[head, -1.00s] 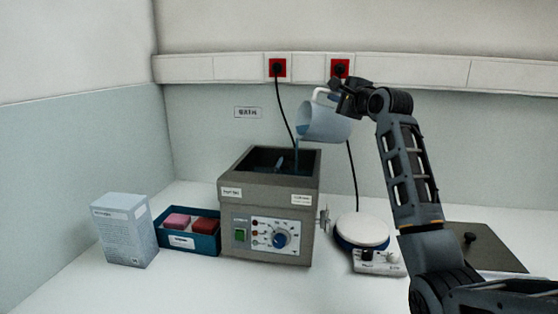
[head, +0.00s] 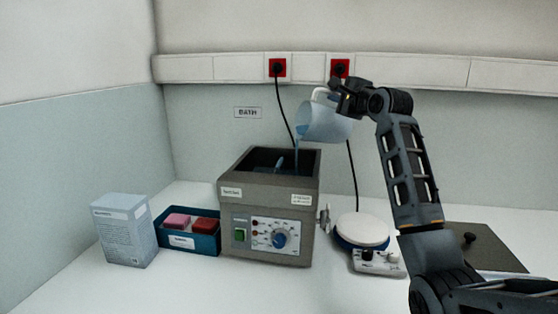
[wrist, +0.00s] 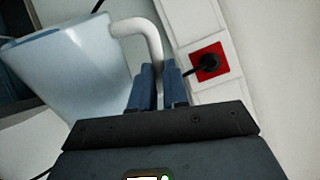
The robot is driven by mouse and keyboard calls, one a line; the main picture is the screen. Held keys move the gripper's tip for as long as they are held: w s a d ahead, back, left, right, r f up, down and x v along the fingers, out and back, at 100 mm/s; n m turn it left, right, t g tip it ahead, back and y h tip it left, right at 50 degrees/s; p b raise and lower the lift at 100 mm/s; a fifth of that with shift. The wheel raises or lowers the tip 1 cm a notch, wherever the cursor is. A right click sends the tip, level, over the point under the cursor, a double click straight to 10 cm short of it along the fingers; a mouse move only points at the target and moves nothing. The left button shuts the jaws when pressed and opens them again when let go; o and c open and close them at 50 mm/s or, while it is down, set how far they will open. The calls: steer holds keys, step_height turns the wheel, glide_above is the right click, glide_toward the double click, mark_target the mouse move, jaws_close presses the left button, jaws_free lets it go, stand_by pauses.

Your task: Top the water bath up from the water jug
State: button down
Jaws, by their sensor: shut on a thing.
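The water jug (head: 322,122), pale and translucent with a white handle, is tilted with its mouth down to the left above the water bath. A thin blue stream of water (head: 298,146) falls from its lip toward the open bath. The water bath (head: 232,205) is a grey box with a dark open top, a dial and a green switch on its front. The water level inside cannot be made out. My gripper (head: 338,97) is shut on the jug's handle. In the wrist view, the fingers of my gripper (wrist: 158,88) close on the white handle (wrist: 143,30) beside the jug (wrist: 75,70).
A blue tray (head: 187,243) with pink and red blocks and a pale box (head: 124,232) stand left of the bath. A white-topped plate device (head: 361,231) stands to its right. Red sockets (head: 277,68) with black cords are on the wall behind. A dark flat plate (head: 485,248) lies far right.

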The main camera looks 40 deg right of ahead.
steer(key=shift+r, duration=0.15)
steer(key=shift+r+p, duration=0.25)
steer(key=shift+p, duration=0.35)
steer(key=m+p, duration=0.1)
steer(key=r+m+p, duration=0.1)
steer(key=p, duration=0.1)
steer(key=shift+d+m, duration=0.25)
steer(key=shift+m, duration=0.15)
steer(key=shift+s+m, duration=0.1)
steer(key=shift+m, duration=0.7)
steer(key=m, duration=0.1)
steer(key=r+m, duration=0.1)
steer(key=shift+d+m, duration=0.35)
steer(key=shift+m, duration=0.05)
steer(key=m, duration=0.1)
steer(key=r+m, duration=0.1)
steer(key=m, duration=0.1)
steer(key=d+m, duration=0.1)
steer(key=m, duration=0.1)
steer(key=shift+s+r, duration=0.25)
steer(key=shift+r, duration=0.1)
steer(key=shift+s+d+r+m, duration=0.1)
steer(key=shift+d+r+m, duration=0.05)
steer(key=shift+m, duration=0.5)
steer(key=shift+s+d+r+m, duration=0.1)
steer(key=shift+d+r+m, duration=0.05)
steer(key=shift+m, duration=0.5)
